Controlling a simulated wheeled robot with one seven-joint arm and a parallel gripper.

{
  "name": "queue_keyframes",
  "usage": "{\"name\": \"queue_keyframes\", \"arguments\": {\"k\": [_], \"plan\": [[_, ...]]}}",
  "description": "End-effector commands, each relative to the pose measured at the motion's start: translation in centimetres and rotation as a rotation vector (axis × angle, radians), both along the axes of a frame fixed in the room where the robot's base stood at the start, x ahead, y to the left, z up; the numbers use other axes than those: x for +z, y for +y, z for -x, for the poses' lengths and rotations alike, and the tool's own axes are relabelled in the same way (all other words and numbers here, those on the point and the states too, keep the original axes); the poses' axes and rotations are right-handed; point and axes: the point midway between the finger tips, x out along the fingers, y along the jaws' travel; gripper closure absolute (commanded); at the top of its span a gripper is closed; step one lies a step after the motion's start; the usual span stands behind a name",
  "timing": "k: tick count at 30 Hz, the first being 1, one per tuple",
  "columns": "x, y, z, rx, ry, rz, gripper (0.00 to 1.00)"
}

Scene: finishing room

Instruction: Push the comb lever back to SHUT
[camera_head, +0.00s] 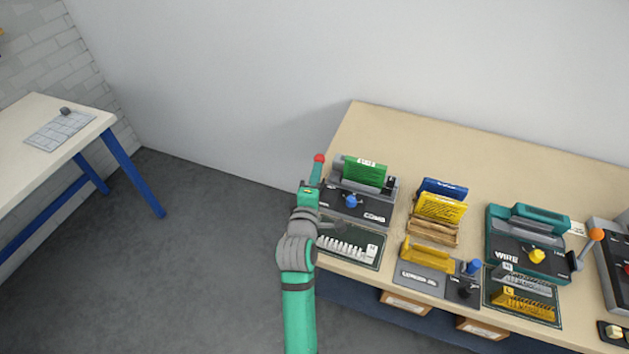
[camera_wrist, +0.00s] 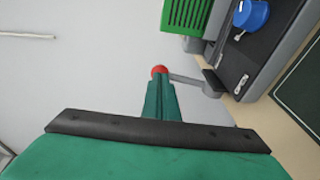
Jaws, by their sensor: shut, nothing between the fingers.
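The dark grey comb machine (camera_head: 372,212), marked COMB, stands at the left end of the bench. It has a blue knob (camera_head: 351,201) and a green comb (camera_head: 365,173) on top. Its lever ends in a red ball (camera_head: 319,158), beyond my gripper's tip at the machine's left side. In the wrist view the lever's grey rod (camera_wrist: 188,79) runs from the red ball (camera_wrist: 159,71) to a dark pivot on the machine's side. My gripper (camera_head: 317,170) is shut and empty, its fingertips (camera_wrist: 159,80) close to the ball. Whether they touch I cannot tell. The SHUT mark is not readable.
A tray (camera_head: 347,245) of white combs lies in front of the machine. A rack of blue and yellow combs (camera_head: 440,206) and the teal WIRE machine (camera_head: 525,245) stand to the right. Open floor lies left of the bench (camera_head: 385,125), towards a blue-legged table (camera_head: 20,165).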

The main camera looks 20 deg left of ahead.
Motion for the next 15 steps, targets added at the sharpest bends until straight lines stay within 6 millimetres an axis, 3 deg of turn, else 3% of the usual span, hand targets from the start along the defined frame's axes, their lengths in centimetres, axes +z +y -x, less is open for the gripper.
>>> {"name": "queue_keyframes", "arguments": {"k": [15], "plan": [[0.03,-0.16,-0.72,-0.003,0.000,-0.001,1.00]]}}
